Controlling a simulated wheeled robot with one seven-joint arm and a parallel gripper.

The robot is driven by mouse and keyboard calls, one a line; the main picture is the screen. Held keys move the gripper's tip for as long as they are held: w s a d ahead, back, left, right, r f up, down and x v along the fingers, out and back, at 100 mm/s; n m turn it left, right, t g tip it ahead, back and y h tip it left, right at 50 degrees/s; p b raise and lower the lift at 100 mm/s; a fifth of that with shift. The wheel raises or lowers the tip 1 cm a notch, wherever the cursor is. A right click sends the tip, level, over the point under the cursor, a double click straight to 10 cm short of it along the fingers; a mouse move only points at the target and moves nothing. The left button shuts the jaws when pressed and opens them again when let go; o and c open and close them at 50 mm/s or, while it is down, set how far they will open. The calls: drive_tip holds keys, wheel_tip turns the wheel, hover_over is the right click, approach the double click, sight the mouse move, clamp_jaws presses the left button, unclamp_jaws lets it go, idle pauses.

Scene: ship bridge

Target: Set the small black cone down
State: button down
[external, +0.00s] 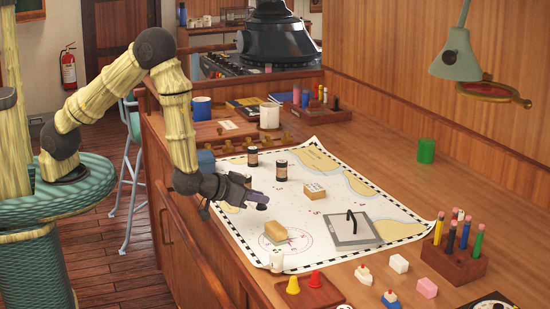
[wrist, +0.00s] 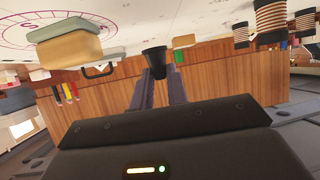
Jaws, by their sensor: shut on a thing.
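My gripper (external: 256,200) is shut on the small black cone. In the wrist view the cone (wrist: 154,57) sits between the two fingertips (wrist: 158,75). In the external view my gripper is above the left part of the white chart (external: 237,217), and the cone is a small dark shape at the fingertips. A yellow cone (external: 293,285) and a red cone (external: 314,279) stand on a small wooden board (external: 322,295) at the front edge of the desk.
A sponge-like block (external: 275,233) lies on the chart in front of my gripper. A grey plate with a black handle (external: 352,229) is to the right. A pencil holder (external: 454,261) stands at the right.

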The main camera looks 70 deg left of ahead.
sight(257, 224)
drive_tip(key=shift+f+p, duration=0.4)
drive_tip(key=shift+f, duration=1.6)
drive_tip(key=shift+f, duration=0.2)
drive_tip(key=c, duration=1.4)
unclamp_jaws()
drive_tip(key=shift+r, duration=0.1)
drive_tip(key=shift+r, duration=0.15)
drive_tip(key=b+v, duration=0.2)
drive_tip(key=v, duration=1)
drive_tip(key=shift+s, duration=0.1)
